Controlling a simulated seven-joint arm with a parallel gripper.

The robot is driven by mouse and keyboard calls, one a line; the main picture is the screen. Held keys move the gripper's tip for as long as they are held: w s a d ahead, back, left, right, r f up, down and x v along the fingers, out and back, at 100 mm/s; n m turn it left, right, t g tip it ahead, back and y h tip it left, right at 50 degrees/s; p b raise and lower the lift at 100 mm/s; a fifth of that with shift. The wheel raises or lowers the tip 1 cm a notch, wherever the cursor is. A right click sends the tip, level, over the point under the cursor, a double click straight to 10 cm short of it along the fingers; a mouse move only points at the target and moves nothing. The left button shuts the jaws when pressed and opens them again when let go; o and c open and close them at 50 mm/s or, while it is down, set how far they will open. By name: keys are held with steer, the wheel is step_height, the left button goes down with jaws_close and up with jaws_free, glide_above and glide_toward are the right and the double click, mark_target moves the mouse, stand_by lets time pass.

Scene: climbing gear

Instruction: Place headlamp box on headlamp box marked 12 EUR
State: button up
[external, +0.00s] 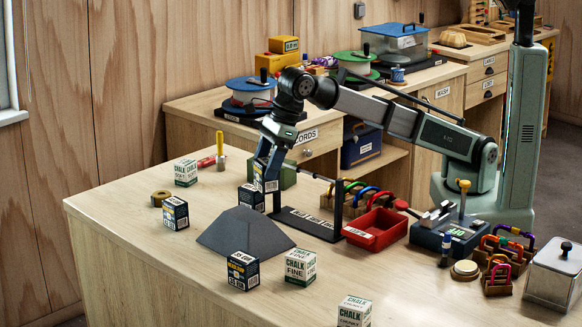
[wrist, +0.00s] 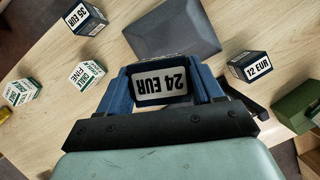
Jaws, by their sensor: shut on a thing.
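My gripper (wrist: 172,88) is shut on a dark headlamp box (wrist: 161,84) whose white label reads 24 EUR, upside down in the wrist view. The headlamp box marked 12 EUR (wrist: 254,66) stands on the table to the right of my gripper in the wrist view, apart from the held box. In the external view, the dark box just behind the wedge (external: 250,199) appears to be this one.
The grey wedge (external: 245,232) lies close by. Another headlamp box marked 35 EUR (external: 243,270), a further dark box (external: 175,213) and several chalk boxes (external: 300,267) stand around it. A green box (external: 283,173), black rack (external: 308,222) and red bin (external: 376,229) are nearby.

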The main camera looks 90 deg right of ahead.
steer(key=w+d+r+m, duration=0.2)
steer(key=w+d, duration=0.3)
steer(key=d, duration=0.6)
steer(key=m+h, duration=0.4)
steer(key=m, duration=0.3)
glide_above(251, 187)
steer(key=shift+a+f, duration=0.15)
steer(key=shift+f, duration=4.5)
steer(key=o, duration=1.1)
steer(key=shift+f, duration=0.1)
steer(key=v, duration=1.2)
steer(key=shift+s+d, duration=0.1)
steer(key=shift+d, duration=0.1)
